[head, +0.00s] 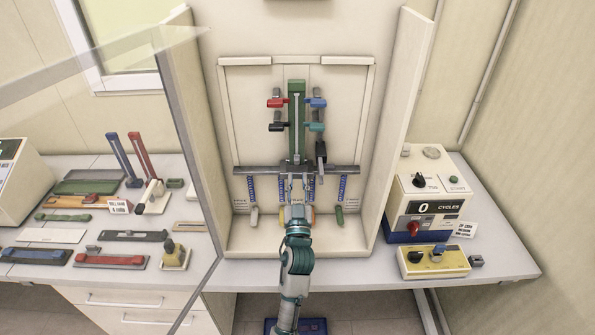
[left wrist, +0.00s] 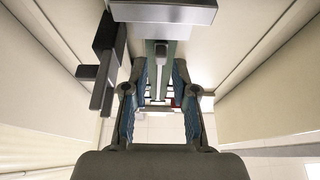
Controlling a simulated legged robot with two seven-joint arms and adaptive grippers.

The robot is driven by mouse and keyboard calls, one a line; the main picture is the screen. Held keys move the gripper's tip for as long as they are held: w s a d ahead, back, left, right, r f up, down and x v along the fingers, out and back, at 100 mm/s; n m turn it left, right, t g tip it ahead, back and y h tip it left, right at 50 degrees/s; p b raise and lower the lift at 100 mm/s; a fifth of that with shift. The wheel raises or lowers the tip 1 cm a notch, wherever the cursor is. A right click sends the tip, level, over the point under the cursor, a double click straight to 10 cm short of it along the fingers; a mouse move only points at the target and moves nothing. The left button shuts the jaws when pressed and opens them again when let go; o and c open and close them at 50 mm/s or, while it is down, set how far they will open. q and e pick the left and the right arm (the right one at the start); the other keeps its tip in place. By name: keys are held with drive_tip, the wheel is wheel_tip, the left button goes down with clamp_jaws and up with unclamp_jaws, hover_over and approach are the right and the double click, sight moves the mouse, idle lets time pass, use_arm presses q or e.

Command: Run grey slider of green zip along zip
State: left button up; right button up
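The green zip (head: 297,92) is a tall upright green strip with a pale line down its middle, at the centre of the rig's back panel. Its grey slider (head: 297,158) appears to be the small grey piece near the strip's lower end, just above the grey crossbar (head: 250,170). My left gripper (head: 297,184) is upright in front of the rig, just below the crossbar. In the left wrist view its fingers (left wrist: 160,68) are apart, with a narrow grey-green piece between and beyond them; contact cannot be told. My right gripper is not in view.
Red (head: 277,102), blue (head: 316,102), black (head: 278,127) and teal (head: 316,127) clamps flank the strip. Blue springs (head: 342,188) hang below the crossbar. Side walls (head: 408,110) enclose the rig. A cycle counter (head: 425,208) stands right; loose tools lie left behind glass.

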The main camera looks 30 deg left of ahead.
use_arm(q)
drive_tip(key=shift+v, duration=1.6)
